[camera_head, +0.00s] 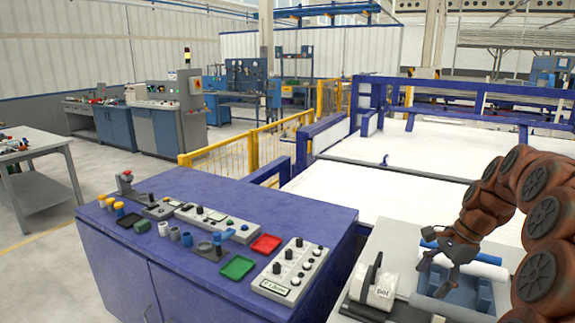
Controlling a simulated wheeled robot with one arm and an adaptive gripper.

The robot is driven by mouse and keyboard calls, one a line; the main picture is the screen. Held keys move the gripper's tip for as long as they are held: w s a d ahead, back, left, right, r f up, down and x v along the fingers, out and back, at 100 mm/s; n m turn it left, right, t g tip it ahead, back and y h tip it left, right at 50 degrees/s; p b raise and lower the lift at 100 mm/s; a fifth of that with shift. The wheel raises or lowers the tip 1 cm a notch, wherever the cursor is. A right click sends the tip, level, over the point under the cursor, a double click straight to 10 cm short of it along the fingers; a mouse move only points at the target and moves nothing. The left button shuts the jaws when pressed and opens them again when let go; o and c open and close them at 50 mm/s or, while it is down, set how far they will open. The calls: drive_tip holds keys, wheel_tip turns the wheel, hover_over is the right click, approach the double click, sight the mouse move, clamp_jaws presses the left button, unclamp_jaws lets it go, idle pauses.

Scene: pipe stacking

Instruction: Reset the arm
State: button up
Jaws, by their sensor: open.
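My brown-orange arm comes in from the right edge, bent over in an arch. My gripper (432,278) hangs from it, dark, with its fingers apart and pointing down and left. It is over a light workstation at the lower right. A white pipe-like cylinder (484,268) and a blue one (484,256) lie just behind and right of the gripper, partly hidden by it. A blue-grey block or holder (468,297) is below the gripper. I see nothing held between the fingers, and cannot tell whether they touch anything.
A white device marked "pot" (376,288) stands left of the gripper. A blue cabinet (190,262) carries control boxes, small red and green trays and cups. Yellow fencing (235,153) and a white-topped blue-framed table (430,150) lie behind. Grey floor is open at left.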

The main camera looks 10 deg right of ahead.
drive_tip(key=s+a+r+n+g+h, duration=0.1)
drive_tip(key=s+a+n, duration=0.4)
drive_tip(key=a, duration=0.4)
drive_tip(key=s+a+n+g, duration=0.1)
drive_tip(key=s+a+n, duration=0.4)
drive_tip(key=a, duration=0.4)
drive_tip(key=s+a+f+n+h, duration=0.1)
drive_tip(key=s+n, duration=0.3)
drive_tip(key=s, duration=0.5)
drive_tip(key=s+a+f+n+g+h, duration=0.1)
drive_tip(key=s+a+f+n, duration=0.2)
drive_tip(key=s, duration=0.6)
drive_tip(key=shift+s+a+f+n+h, duration=0.35)
drive_tip(key=shift+a+n+h, duration=0.05)
drive_tip(key=shift+a, duration=0.2)
